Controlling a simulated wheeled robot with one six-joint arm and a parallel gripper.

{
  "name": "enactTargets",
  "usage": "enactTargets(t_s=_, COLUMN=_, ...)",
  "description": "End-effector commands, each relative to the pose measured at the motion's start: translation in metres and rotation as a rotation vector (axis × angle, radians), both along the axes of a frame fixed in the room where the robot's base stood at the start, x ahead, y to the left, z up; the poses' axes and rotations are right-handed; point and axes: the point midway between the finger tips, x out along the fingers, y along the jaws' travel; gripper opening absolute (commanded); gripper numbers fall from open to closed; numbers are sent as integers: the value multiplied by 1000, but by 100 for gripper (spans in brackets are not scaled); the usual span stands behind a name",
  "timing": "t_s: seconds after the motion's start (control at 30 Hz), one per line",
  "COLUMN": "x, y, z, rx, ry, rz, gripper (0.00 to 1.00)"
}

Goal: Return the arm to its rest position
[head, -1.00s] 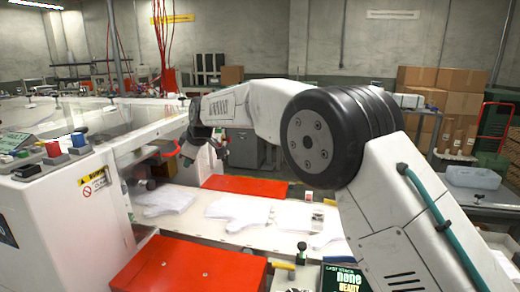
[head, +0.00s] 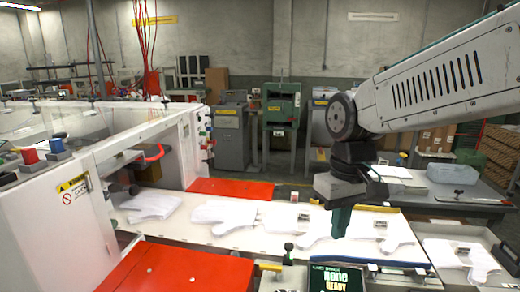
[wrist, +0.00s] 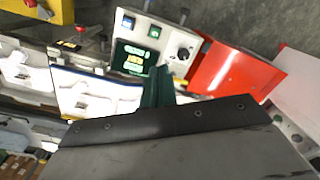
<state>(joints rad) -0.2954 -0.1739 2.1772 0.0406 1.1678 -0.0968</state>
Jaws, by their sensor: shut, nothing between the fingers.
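My gripper (head: 341,222) hangs down above the white conveyor table in the head view, its green fingers together and empty. In the wrist view the green fingers (wrist: 157,88) show beyond the dark wrist housing. My arm comes in from the upper right, raised, and its wrist is bent downward. The gripper is apart from the film gloves and the control panel, as far as I can tell.
Several white film gloves (head: 222,213) lie on the white table (head: 262,236). A red panel (head: 178,268) is at the front, with a control panel (head: 338,280) to its right. A white machine (head: 60,215) stands at left. Grey trays (head: 460,262) are at right.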

Motion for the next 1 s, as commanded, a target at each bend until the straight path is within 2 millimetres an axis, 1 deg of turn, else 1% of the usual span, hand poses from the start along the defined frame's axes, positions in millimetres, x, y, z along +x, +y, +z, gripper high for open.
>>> enactTargets(t_s=0.03, x=-23, y=-19, z=1, rx=-8, ry=0, rz=-50, gripper=0)
enactTargets(t_s=0.07, x=-36, y=-29, z=0, rx=-12, ry=2, rz=-78, gripper=0)
enactTargets(t_s=0.1, x=-54, y=-41, z=-1, rx=-19, ry=4, rz=-114, gripper=0)
enactTargets(t_s=0.17, x=-79, y=-58, z=-4, rx=-27, ry=4, rz=-165, gripper=0)
enactTargets(t_s=0.2, x=-95, y=-68, z=-7, rx=-31, ry=1, rz=-196, gripper=0)
enactTargets(t_s=0.3, x=-129, y=-88, z=-14, rx=-35, ry=-19, rz=-256, gripper=0)
enactTargets(t_s=0.4, x=-152, y=-101, z=-17, rx=-32, ry=-54, rz=-301, gripper=0)
enactTargets(t_s=0.53, x=-164, y=-110, z=-12, rx=-22, ry=-111, rz=-347, gripper=0)
enactTargets(t_s=0.67, x=-166, y=-114, z=-4, rx=-15, ry=-148, rz=-375, gripper=0)
enactTargets(t_s=1.0, x=-166, y=-115, z=-4, rx=-16, ry=-150, rz=-378, gripper=0)
